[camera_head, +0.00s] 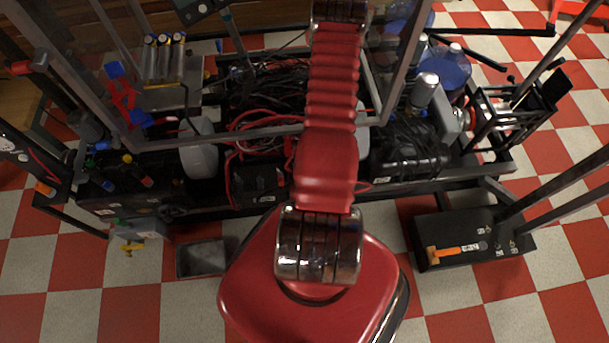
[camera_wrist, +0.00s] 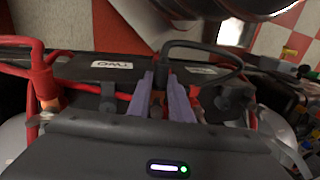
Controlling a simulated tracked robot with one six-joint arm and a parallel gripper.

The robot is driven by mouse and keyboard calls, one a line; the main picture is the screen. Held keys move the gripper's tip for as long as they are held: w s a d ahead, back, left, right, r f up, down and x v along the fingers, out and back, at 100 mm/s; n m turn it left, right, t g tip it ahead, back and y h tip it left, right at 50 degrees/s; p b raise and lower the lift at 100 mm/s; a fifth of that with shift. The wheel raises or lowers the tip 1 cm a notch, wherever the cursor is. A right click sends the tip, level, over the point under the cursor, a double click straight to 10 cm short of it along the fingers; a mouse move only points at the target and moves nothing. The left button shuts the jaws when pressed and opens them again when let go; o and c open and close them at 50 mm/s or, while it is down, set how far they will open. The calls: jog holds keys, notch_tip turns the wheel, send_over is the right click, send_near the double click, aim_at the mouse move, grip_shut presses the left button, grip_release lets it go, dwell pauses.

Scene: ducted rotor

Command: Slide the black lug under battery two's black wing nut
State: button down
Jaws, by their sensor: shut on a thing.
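In the wrist view my gripper (camera_wrist: 160,79) has its two purple-grey fingers closed around the end of a black cable (camera_wrist: 205,48). A copper-coloured bit of the black lug (camera_wrist: 158,96) shows between the fingers; the rest is hidden. The cable loops up and to the right from there. Battery two (camera_wrist: 75,73) is black, with an upside-down label, and lies just beyond the fingers. A dark knob, seemingly the black wing nut (camera_wrist: 222,101), stands right of the fingers, apart from them. Whether the lug touches anything is unclear. The head view does not show my gripper.
A red cable (camera_wrist: 38,60) runs down at the left, and another red lead passes behind the fingers. A second dark knob (camera_wrist: 107,98) stands left of them. In the head view, frame bars, a cable tangle (camera_head: 265,85) and a black box (camera_head: 408,150) crowd the bench.

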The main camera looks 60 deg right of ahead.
jog(key=shift+w+d, duration=0.25)
jog(key=c, duration=1.5)
grip_release()
jog(key=shift+d, duration=0.1)
jog(key=shift+r, duration=0.2)
jog(key=shift+v, duration=6.7)
